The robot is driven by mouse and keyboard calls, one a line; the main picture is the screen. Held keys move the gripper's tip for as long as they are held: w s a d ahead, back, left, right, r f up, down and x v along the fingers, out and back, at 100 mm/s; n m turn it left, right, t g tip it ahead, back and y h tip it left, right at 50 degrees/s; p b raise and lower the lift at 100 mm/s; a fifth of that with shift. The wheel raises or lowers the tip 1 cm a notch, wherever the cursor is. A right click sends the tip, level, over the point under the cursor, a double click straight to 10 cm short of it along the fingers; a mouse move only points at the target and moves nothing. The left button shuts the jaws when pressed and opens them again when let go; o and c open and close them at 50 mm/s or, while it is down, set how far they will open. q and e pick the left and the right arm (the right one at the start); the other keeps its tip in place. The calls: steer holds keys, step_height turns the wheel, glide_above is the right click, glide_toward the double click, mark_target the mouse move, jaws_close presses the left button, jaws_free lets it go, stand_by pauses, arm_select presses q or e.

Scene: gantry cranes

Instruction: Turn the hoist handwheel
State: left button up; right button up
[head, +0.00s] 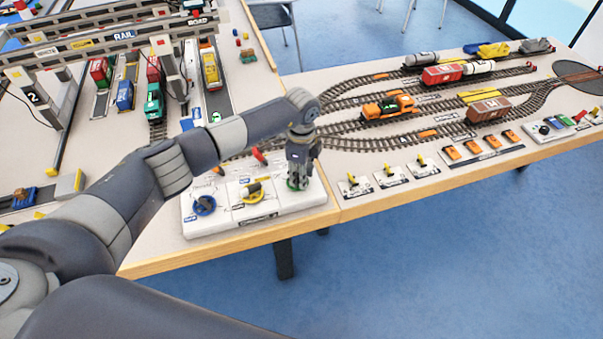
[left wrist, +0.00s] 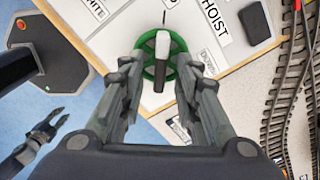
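The hoist handwheel is a green wheel (head: 293,186) at the right end of a white control panel (head: 240,222). In the left wrist view the green wheel (left wrist: 148,72) lies beside the HOIST label, with a white and dark grip (left wrist: 160,58) standing up from it. My left gripper (head: 298,178) points down over the wheel and hides much of it. In the left wrist view its fingers (left wrist: 158,66) are apart, one on each side of the grip, with gaps visible. My right gripper (left wrist: 40,138) shows at the left of that view, fingers apart, empty, over the floor.
A blue wheel (head: 203,205) and a yellow wheel (head: 252,193) sit left on the same panel; a red lever (head: 259,156) is behind. Model tracks with wagons (head: 442,74) fill the right table. The gantry (head: 125,35) stands back left.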

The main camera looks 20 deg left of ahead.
arm_select(q)
step_height(320, 180, up, 12)
steer(key=shift+f, duration=0.2)
stand_by(1.3)
